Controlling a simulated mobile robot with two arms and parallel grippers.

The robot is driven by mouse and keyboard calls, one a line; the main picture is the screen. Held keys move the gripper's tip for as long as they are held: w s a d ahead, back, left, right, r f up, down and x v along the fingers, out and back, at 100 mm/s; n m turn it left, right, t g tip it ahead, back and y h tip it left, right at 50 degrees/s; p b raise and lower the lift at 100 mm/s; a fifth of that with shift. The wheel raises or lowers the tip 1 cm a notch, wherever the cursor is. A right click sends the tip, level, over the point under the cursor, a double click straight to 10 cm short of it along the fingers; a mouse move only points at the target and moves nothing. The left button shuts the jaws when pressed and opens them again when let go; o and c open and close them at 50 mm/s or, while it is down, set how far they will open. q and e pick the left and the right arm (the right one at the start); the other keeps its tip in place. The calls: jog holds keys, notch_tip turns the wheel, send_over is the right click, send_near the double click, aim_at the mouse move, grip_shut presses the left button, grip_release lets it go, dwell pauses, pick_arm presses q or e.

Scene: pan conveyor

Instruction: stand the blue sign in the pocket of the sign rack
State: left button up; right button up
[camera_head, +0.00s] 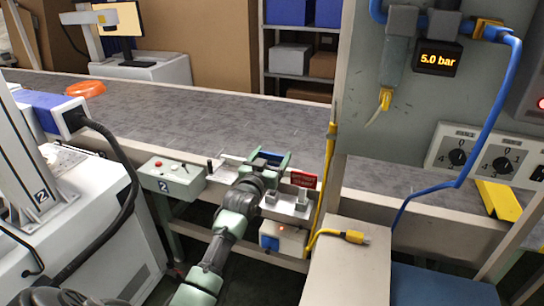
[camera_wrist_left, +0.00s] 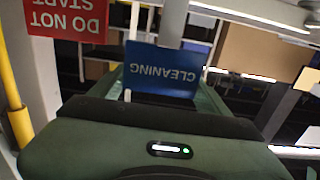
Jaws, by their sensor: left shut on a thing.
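The blue sign (camera_wrist_left: 163,72), lettered CLEANING, shows upside down in the left wrist view between the green fingers of my left gripper (camera_head: 270,158). The gripper is shut on it. In the head view only a narrow blue strip of the sign (camera_head: 270,154) shows between the fingertips. The sign rack (camera_head: 285,209) is a pale metal holder at the near edge of the conveyor, just right of my left wrist. A red DO NOT START sign (camera_head: 304,180) stands at its right end. My wrist partly hides the rack's left part, and I cannot see the pocket clearly. My right gripper is out of view.
A grey control box (camera_head: 172,178) with buttons is left of my arm. A yellow post (camera_head: 326,185) rises just right of the red sign. The grey conveyor belt (camera_head: 200,115) behind is mostly clear, with an orange dish (camera_head: 86,89) at far left.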

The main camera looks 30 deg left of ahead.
pick_arm(q)
jog(key=shift+r+p, duration=0.1)
jog(key=shift+p, duration=0.25)
dwell(0.6)
jog(key=shift+f+b, duration=1.5)
jog(key=shift+f, duration=0.9)
jog(key=o, duration=2)
jog(key=shift+c, duration=0.2)
jog(key=shift+r, duration=0.1)
jog(key=v, duration=0.8)
jog(key=shift+w, duration=0.1)
